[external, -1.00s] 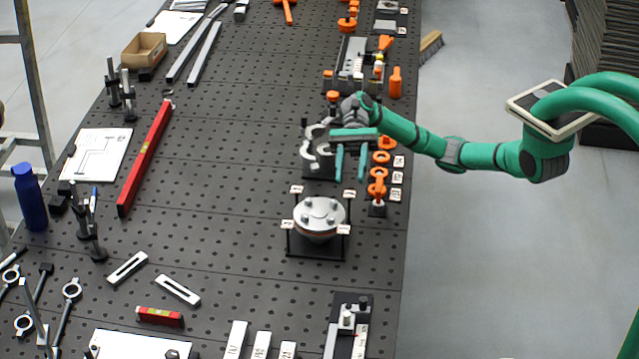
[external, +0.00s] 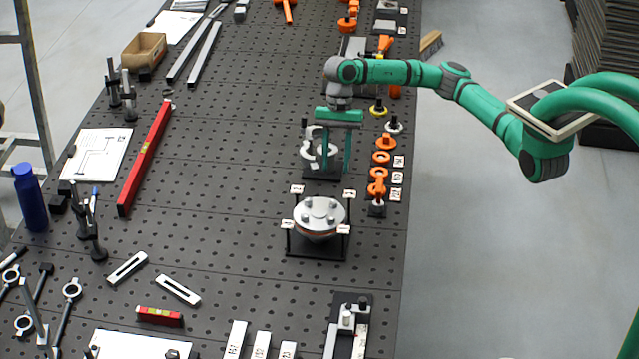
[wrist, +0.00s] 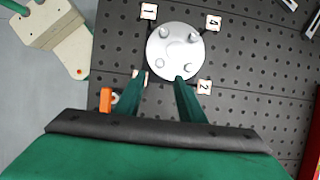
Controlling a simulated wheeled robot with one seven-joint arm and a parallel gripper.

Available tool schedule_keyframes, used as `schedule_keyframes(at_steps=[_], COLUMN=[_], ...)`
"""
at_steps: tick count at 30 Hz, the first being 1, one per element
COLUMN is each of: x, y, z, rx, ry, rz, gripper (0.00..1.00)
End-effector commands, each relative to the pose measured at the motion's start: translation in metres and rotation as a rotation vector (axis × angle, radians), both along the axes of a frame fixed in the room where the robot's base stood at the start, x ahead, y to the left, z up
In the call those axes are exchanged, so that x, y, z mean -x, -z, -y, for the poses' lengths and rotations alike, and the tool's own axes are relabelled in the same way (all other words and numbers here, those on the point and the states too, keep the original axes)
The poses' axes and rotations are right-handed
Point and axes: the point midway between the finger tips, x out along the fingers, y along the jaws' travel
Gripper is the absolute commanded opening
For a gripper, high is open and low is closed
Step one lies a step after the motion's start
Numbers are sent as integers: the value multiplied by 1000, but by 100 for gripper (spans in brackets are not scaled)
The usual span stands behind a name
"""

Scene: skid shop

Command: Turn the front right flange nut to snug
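A round silver flange (external: 320,229) sits on a dark stand on the bench, with several nuts on its top face. One nut (external: 331,219) is at the near right in the external view. The flange also shows in the wrist view (wrist: 175,52). Small number tags stand around it; tags 1 (wrist: 148,11), 4 (wrist: 212,22) and 2 (wrist: 204,87) are readable, and another is partly behind my left finger. My gripper (external: 336,162) points down, beyond the flange and above the bench. Its two fingers (wrist: 161,77) are apart with nothing between them.
A silver curved clamp-like part (external: 309,149) stands on a black plate beside my gripper. Orange parts (external: 381,157) line the bench's right edge. A red level (external: 146,157) lies to the left. The bench between the level and the flange is clear.

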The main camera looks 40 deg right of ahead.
Motion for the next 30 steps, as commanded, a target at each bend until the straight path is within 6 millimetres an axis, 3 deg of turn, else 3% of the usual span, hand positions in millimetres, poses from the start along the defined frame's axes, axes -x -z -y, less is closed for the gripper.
schedule_keyframes(at_steps=[15, 21, 30], x=[24, 27, 27], y=[77, 88, 89], z=[-23, -26, -26], rx=[-2, -3, -3], ry=[-1, 0, 0], rz=[-4, -3, -3], gripper=[36, 36, 34])
